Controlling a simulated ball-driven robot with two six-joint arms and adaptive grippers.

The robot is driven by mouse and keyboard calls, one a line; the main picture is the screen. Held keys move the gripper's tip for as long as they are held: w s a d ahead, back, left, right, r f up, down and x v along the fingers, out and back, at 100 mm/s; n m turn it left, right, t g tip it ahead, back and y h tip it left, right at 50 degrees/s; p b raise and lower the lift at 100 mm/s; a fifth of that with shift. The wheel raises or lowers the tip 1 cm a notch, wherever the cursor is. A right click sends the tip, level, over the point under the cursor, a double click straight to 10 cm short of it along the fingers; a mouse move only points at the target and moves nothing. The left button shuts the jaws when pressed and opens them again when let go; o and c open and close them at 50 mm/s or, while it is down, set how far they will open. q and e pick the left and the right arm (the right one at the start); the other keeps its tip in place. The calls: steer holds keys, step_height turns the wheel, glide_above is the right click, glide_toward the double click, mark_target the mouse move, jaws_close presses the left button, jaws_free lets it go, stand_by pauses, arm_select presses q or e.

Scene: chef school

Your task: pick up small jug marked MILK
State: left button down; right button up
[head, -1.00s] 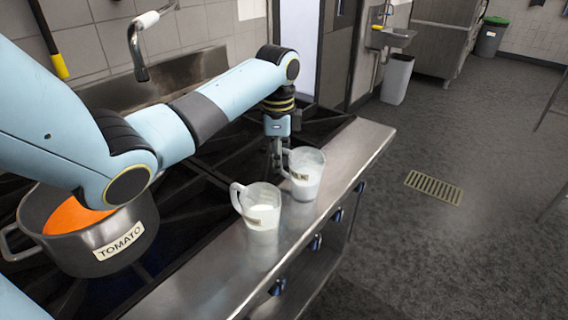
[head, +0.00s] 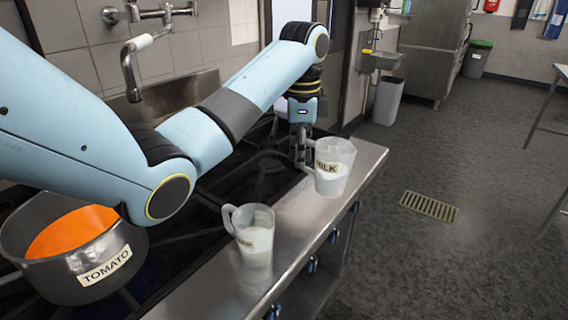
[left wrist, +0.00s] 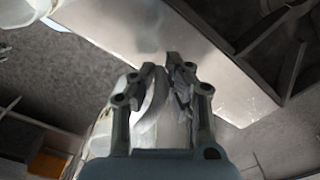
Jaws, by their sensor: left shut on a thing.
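The small jug marked MILK (head: 339,176) is clear with white content, its label facing me in the head view. My left gripper (head: 302,164) is shut on its handle, at the jug's left side. The jug looks upright and seems raised a little over the steel counter edge, though the gap is hard to see. In the left wrist view the fingers (left wrist: 168,75) close around a pale curved strip, the handle; most of the jug body is hidden there. My right gripper is not in view.
A second similar jug (head: 256,238) with a small unreadable label stands nearer on the steel counter (head: 213,290). A pot marked TOMATO (head: 75,262) with orange content sits on the stove at left. A tap (head: 130,75) is behind. The floor at right is clear around a drain (head: 429,206).

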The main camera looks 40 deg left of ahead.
mark_target(329, 142)
arm_select(q)
steer(key=shift+w+d+r+p, duration=0.3)
steer(key=shift+w+d+r, duration=0.25)
steer(key=shift+d, duration=0.2)
steer(key=shift+w+d+r+p, duration=0.3)
steer(key=shift+w+d+r, duration=0.25)
steer(key=shift+d, duration=0.25)
steer(key=shift+w+d+r+p, duration=0.3)
steer(key=shift+w+d+r, duration=0.1)
steer(key=shift+d+r, duration=0.3)
steer(key=shift+d, duration=0.1)
steer(key=shift+f, duration=0.15)
